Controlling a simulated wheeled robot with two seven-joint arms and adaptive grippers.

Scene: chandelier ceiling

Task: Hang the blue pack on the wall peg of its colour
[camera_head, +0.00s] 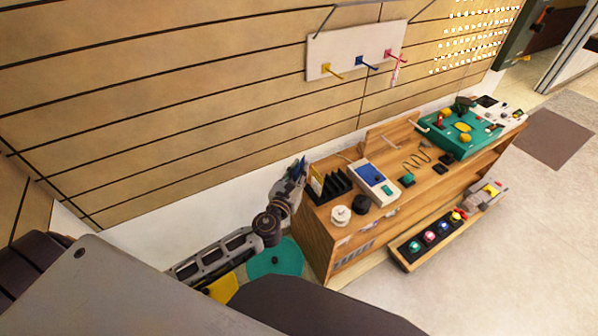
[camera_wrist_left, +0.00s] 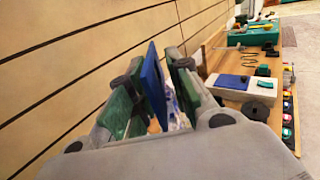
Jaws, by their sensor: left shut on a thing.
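A white board (camera_head: 350,45) on the slatted wall carries a yellow peg (camera_head: 330,72), a blue peg (camera_head: 366,64) and a red peg (camera_head: 391,54). A thin pink-and-white thing (camera_head: 396,72) hangs at the red peg. My left gripper (camera_head: 297,170) is low by the left end of the wooden bench, well below and left of the board. In the left wrist view, my left gripper (camera_wrist_left: 153,92) is shut on the flat blue pack (camera_wrist_left: 152,80), which stands up between its green-padded fingers. Its lower part is hidden by the gripper. My right gripper is not in view.
The wooden bench (camera_head: 432,184) bears a black slotted rack (camera_head: 330,187), a white-and-blue device (camera_head: 372,182), round spools and a green tray (camera_head: 462,140). A low box (camera_head: 410,256) with coloured items stands on the floor in front. The wall below the board is clear.

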